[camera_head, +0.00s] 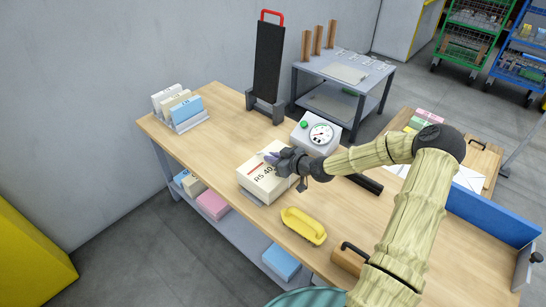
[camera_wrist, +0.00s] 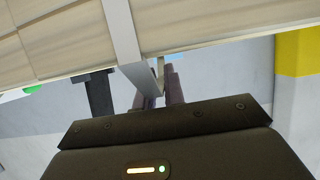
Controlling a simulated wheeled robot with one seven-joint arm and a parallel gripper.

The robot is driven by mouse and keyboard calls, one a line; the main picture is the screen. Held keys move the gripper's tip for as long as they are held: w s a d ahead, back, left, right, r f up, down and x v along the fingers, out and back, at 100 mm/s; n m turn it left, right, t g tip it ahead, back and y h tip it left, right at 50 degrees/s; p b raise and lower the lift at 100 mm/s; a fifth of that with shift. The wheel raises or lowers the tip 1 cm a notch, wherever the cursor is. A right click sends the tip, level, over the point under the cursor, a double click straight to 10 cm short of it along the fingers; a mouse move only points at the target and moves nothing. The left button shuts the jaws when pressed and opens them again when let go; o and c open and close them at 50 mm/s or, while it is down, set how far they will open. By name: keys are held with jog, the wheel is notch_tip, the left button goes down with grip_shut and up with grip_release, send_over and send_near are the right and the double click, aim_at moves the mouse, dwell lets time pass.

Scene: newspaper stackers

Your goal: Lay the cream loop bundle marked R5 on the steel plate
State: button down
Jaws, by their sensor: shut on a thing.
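The cream bundle (camera_head: 262,186), with R5 40 on its side, is at the middle of the wooden bench, in front of the dial scale. In the wrist view its layered side (camera_wrist: 60,35) and a pale strap (camera_wrist: 122,35) fill the top. My gripper (camera_head: 277,158) is at the bundle's top edge, shut on its loop; the fingers (camera_wrist: 160,88) show at the strap in the wrist view. A thin grey edge, seemingly the steel plate (camera_head: 248,196), shows under the bundle's left side. The bundle hides the rest, and I cannot tell whether the two touch.
The dial scale (camera_head: 317,134) stands just behind. A yellow handled block (camera_head: 303,226) lies in front right. A rack of bundles (camera_head: 180,108) is at the far left, a black upright stand (camera_head: 268,65) at the back. Bare bench lies left of the bundle.

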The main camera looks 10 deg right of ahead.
jog(key=shift+w+f+b, duration=0.1)
jog(key=shift+f+b, duration=0.25)
dwell(0.9)
jog(key=c, duration=1.4)
grip_release()
jog(key=shift+s+f, duration=0.2)
jog(key=shift+f, duration=0.05)
jog(key=p+v, duration=0.2)
jog(key=v, duration=1.5)
jog(key=shift+p, duration=0.4)
jog(key=shift+s+d+r, duration=0.1)
jog(key=shift+d+r, duration=0.05)
